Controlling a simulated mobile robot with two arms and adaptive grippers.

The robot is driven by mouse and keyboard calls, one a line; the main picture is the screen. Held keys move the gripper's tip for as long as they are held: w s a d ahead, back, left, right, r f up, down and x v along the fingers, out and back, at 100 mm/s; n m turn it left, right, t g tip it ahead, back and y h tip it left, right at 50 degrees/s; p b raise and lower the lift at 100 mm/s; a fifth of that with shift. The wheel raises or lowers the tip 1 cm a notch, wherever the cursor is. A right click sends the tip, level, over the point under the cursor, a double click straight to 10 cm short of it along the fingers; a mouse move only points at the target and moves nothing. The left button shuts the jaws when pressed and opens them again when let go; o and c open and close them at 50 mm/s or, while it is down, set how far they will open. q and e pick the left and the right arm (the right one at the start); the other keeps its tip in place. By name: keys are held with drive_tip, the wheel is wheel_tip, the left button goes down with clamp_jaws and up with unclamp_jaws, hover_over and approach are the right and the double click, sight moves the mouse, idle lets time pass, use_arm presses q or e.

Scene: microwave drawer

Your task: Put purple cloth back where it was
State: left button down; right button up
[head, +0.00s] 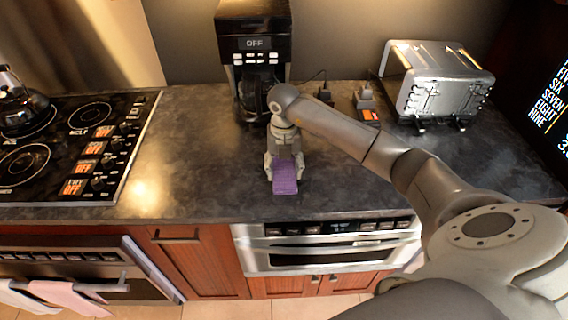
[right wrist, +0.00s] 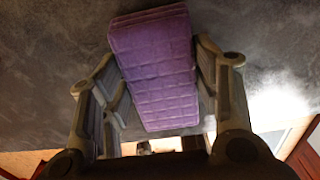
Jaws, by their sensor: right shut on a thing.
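The purple cloth (head: 285,178) is a small folded block with a quilted surface. It is at the grey countertop (head: 200,150), near the front edge in the head view. My right gripper (head: 284,172) points down over it and is shut on it. In the right wrist view the cloth (right wrist: 155,70) sits between the two fingers of the gripper (right wrist: 165,85). I cannot tell whether the cloth touches the counter. My left gripper is not in view.
A coffee maker (head: 254,50) stands behind my right gripper. A toaster (head: 437,80) is at the back right and a stove (head: 70,145) at the left. A microwave drawer (head: 330,252) is below the counter edge. The counter between stove and gripper is clear.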

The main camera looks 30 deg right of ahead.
sight(284, 168)
drive_tip(key=shift+f, duration=0.15)
drive_tip(key=o, duration=1.2)
drive_tip(key=shift+c, duration=0.2)
drive_tip(key=shift+r, duration=0.25)
wheel_tip(284, 168, up, 12)
drive_tip(key=b, duration=0.3)
drive_tip(key=shift+f, duration=0.15)
